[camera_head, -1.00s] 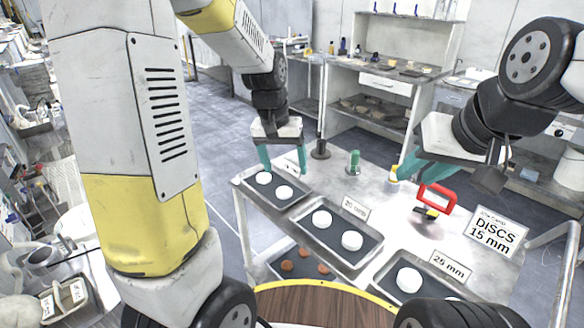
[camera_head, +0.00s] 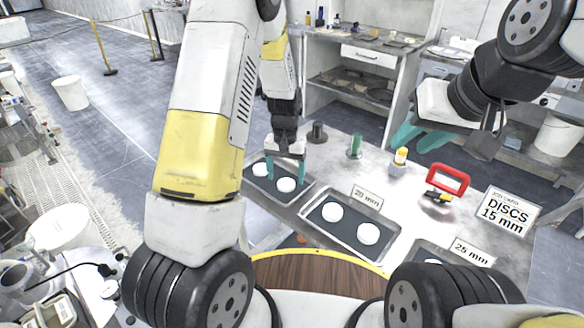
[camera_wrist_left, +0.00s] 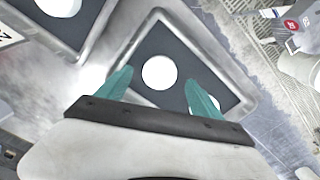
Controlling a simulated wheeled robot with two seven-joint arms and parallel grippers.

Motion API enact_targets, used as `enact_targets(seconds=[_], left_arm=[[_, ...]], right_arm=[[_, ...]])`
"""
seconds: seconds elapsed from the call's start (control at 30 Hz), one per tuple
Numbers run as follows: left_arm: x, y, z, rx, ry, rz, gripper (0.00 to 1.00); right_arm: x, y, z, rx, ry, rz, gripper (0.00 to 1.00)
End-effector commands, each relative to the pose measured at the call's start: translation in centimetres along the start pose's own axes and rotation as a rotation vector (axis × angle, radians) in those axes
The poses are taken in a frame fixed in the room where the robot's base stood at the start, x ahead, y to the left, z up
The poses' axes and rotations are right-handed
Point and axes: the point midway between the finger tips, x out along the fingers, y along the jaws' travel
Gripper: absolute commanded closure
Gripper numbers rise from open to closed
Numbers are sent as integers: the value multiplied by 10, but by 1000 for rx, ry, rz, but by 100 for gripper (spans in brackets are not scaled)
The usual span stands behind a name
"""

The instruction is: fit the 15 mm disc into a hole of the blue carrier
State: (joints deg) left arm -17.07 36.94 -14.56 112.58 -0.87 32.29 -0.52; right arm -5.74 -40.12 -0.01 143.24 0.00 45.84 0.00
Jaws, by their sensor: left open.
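White discs lie in the left tray (camera_head: 305,190); its near disc (camera_head: 286,185) is just below my left gripper (camera_head: 286,178), and the far disc (camera_head: 262,170) is to the left. My left gripper is open with teal fingers pointing down. In the left wrist view, a white disc (camera_wrist_left: 159,72) lies between and beyond the fingertips (camera_wrist_left: 158,82), with nothing gripped. A second disc there is mostly hidden behind the right finger. I see no blue carrier.
A middle tray (camera_head: 318,228) with two larger discs stands by a 20 mm label (camera_head: 367,199). A 25 mm label (camera_head: 472,253) marks the right tray. A red-handled tool (camera_head: 447,178), a DISCS 15 mm sign (camera_head: 507,213) and a green cylinder (camera_head: 355,146) stand on the table.

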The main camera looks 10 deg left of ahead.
Motion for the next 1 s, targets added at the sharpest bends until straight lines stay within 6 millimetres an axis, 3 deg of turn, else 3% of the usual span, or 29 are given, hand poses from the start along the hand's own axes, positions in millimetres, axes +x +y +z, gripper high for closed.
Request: enact_targets(seconds=[0.13,0.4,0.77,1.0], left_arm=[[17,0,0,0,0,0,24],[20,0,0,0,1,0,24],[20,0,0,0,1,0,93],[19,0,0,0,2,0,93]], right_arm=[[0,0,0,0,0,0,66],[0,0,0,0,0,0,66],[0,0,0,0,0,0,66],[0,0,0,0,0,0,66]])
